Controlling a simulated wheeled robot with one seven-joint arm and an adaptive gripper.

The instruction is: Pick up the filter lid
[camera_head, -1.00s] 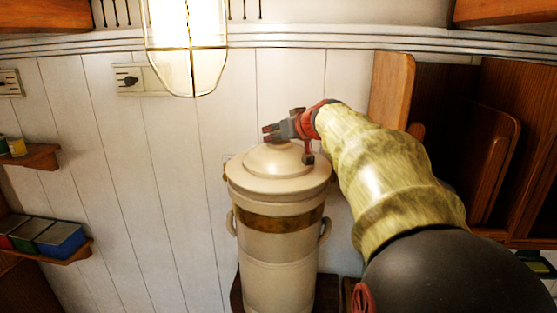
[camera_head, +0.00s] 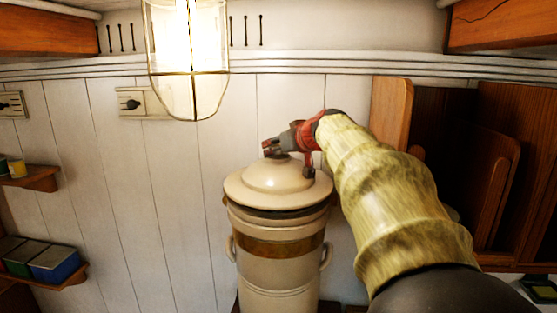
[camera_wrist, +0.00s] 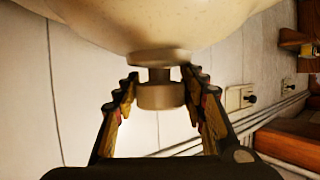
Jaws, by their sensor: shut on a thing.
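The filter lid (camera_head: 277,187) is a cream domed disc with a wide rim, in the middle of the head view. It sits a little above the cream filter body (camera_head: 280,266), with a dark gap under its rim. My gripper (camera_head: 272,152) is at the top of the lid and shut on its knob. In the wrist view the knob (camera_wrist: 160,94) stands between the two fingers of my gripper (camera_wrist: 160,100), and the lid's dome (camera_wrist: 150,25) fills the top. The fingers hide part of the knob in the head view.
A caged lamp (camera_head: 188,55) hangs at the upper left, in front of the white plank wall. Wooden boards (camera_head: 480,165) stand in a rack at the right. Shelves with tins (camera_head: 55,262) are at the left. The wall space left of the filter is clear.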

